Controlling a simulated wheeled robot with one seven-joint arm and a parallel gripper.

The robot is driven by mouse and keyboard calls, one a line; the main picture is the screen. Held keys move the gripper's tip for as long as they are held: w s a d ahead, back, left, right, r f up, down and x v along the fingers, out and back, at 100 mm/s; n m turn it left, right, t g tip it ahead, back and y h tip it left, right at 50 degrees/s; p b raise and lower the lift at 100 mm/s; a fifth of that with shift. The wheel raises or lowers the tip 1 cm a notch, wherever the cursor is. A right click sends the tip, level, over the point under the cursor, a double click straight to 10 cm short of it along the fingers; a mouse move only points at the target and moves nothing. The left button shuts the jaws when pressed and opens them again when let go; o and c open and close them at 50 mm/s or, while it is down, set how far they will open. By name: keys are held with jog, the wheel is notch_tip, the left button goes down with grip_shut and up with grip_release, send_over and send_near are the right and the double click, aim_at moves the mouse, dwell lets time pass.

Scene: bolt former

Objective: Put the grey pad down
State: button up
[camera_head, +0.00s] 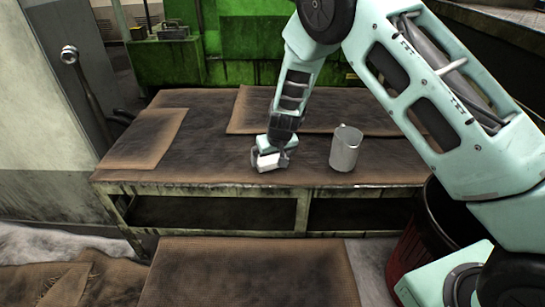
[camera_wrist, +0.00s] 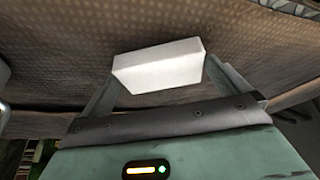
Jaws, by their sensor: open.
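The grey pad (camera_head: 269,163) is a small pale block at the front part of the brown-covered table (camera_head: 215,170). It looks to be on the cover, though its underside is hidden. My gripper (camera_head: 271,154) is low over the table, right at the pad. In the wrist view, the pad (camera_wrist: 158,66) lies between the two fingers of my gripper (camera_wrist: 162,70). The fingers are open. The wrist view does not clearly show whether either finger touches the pad.
A grey metal mug (camera_head: 345,148) stands upright to the right of the pad. A brown mat (camera_head: 146,138) lies at the table's left, another (camera_head: 245,110) at the back. The front edge is close to the pad. Green machinery (camera_head: 240,40) stands behind; a dark red bin (camera_head: 410,245) is front right.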

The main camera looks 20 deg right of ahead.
jog(key=p+v, duration=0.3)
jog(key=v, duration=0.8)
jog(key=s+a+r+n+g+y, duration=0.15)
jog(key=s+a+r, duration=0.35)
jog(key=s, duration=0.5)
jog(key=s+a+r+n+g+y, duration=0.1)
jog(key=s+a+r+n+g, duration=0.1)
jog(key=s+a+r, duration=0.5)
jog(key=s+d+r+n+h, duration=0.1)
jog(key=s+d, duration=0.1)
jog(key=s, duration=0.8)
jog(key=s+d+r+n+g+h, duration=0.1)
jog(key=s+d+n, duration=0.1)
jog(key=s, duration=0.8)
jog(key=shift+d, duration=0.65)
jog(key=shift+w+r, duration=0.1)
notch_tip(320, 180, up, 22)
jog(key=p, duration=2.2)
